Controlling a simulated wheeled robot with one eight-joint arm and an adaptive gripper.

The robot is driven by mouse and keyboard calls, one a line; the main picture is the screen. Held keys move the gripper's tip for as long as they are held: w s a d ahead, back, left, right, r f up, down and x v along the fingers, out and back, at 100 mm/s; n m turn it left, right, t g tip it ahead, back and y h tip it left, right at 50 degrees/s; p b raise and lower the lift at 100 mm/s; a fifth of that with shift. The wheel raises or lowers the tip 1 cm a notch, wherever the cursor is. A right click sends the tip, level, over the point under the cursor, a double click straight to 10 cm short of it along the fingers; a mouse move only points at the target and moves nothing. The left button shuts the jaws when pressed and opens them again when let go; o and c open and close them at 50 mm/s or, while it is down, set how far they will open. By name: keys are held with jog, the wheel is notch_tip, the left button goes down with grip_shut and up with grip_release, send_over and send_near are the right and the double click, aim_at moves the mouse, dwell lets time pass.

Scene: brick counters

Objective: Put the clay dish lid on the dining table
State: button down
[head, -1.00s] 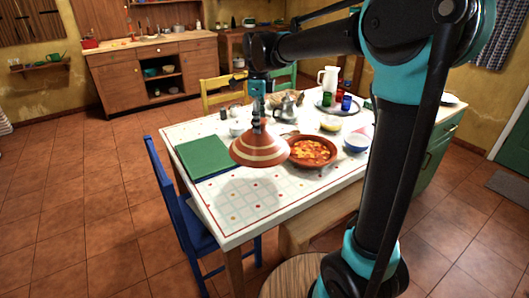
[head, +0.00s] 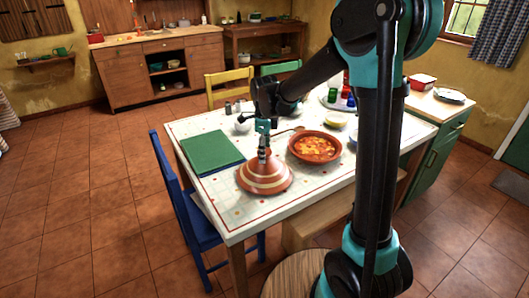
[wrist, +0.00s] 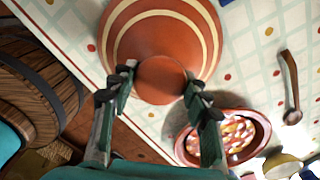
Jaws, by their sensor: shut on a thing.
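The clay dish lid (head: 265,184) is a terracotta cone with cream rings. It is at the front part of the white patterned dining table (head: 228,208), right at the tabletop; whether it touches or hangs just above is hard to tell. My gripper (head: 263,151) comes down from above and is shut on the lid's knob. In the wrist view, the fingers of my gripper (wrist: 160,85) close on both sides of the round knob, with the lid (wrist: 165,28) spreading out beyond. The lid looks upright.
A clay dish of stew (head: 331,160) stands just right of the lid. A green book (head: 212,152) lies to its left. A wooden spoon (wrist: 292,88) lies near the dish. A blue chair (head: 172,188) stands at the table's left side. Bare tabletop shows around the lid's front.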

jog(key=shift+f, duration=0.1)
jog(key=c, duration=0.7)
grip_release()
jog(key=shift+c, duration=0.2)
notch_tip(320, 180, up, 12)
jog(key=s+d+f+n+t, duration=0.2)
jog(key=s+d+f+n, duration=0.6)
jog(key=s+d+n, duration=0.2)
jog(key=s+d+f+n+t, duration=0.2)
jog(key=s+d+f+n, duration=0.7)
jog(key=d, duration=0.3)
jog(key=shift+s+d+n, duration=0.25)
jog(key=shift+s+n, duration=0.3)
jog(key=shift+n, duration=0.05)
